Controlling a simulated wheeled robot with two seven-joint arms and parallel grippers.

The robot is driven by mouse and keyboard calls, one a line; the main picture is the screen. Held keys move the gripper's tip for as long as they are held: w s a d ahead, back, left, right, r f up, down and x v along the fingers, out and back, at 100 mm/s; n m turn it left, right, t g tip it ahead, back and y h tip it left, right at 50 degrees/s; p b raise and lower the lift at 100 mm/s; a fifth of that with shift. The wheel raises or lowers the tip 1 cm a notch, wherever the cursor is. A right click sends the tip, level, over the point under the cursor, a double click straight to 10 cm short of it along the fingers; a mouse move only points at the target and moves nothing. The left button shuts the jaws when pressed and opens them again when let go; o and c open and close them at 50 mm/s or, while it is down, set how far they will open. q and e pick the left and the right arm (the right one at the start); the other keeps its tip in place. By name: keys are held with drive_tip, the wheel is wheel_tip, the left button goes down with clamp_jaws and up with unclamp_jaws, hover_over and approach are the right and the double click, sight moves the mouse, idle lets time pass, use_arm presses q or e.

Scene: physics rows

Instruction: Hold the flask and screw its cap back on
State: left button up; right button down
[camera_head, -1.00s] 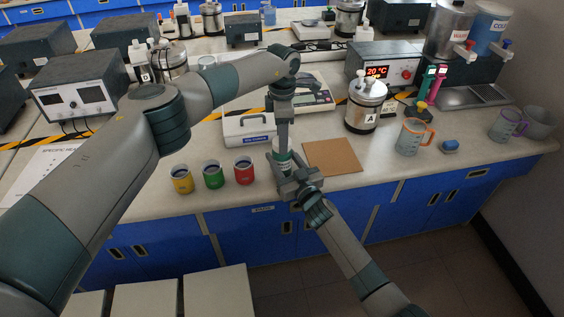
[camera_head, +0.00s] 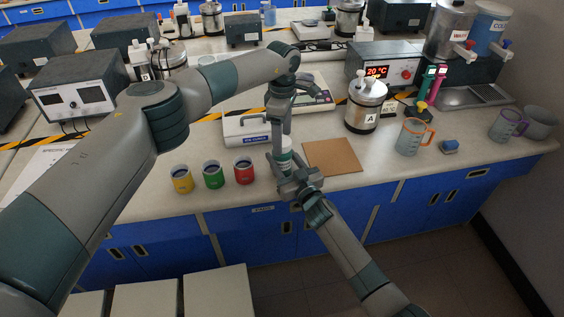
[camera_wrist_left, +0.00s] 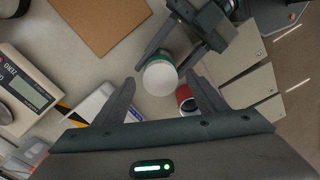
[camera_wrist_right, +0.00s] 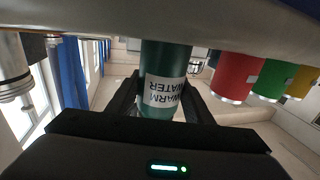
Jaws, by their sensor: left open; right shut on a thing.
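The green flask (camera_head: 285,159) stands upright at the front of the bench, its "WARM WATER" label readable in the right wrist view (camera_wrist_right: 164,90). My right gripper (camera_head: 291,178) is shut around its body from the front. A round white cap (camera_wrist_left: 159,78) sits on top of the flask in the left wrist view; whether it is fully tight I cannot tell. My left gripper (camera_head: 280,143) points down over the cap. Its fingers are spread on either side of the cap in the left wrist view, with gaps showing, so it is open and empty.
Yellow (camera_head: 181,179), green (camera_head: 213,174) and red (camera_head: 244,170) mugs stand left of the flask. A brown board (camera_head: 333,156) lies to its right. A white case (camera_head: 247,128) is behind. An orange-handled jug (camera_head: 411,136) and steel container A (camera_head: 364,106) stand farther right.

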use_arm(q)
wheel_tip(320, 180, up, 12)
drive_tip(key=shift+f, duration=0.25)
idle(0.3)
use_arm(e)
drive_tip(key=c, duration=0.8)
unclamp_jaws()
drive_tip(key=shift+s, duration=0.1)
use_arm(q)
wheel_tip(320, 180, down, 2)
drive_tip(key=shift+f+b, duration=0.2)
drive_tip(key=shift+b, duration=0.95)
use_arm(e)
drive_tip(key=v, duration=1.7)
drive_tip(key=shift+d, duration=0.15)
drive_tip(key=shift+s, duration=0.1)
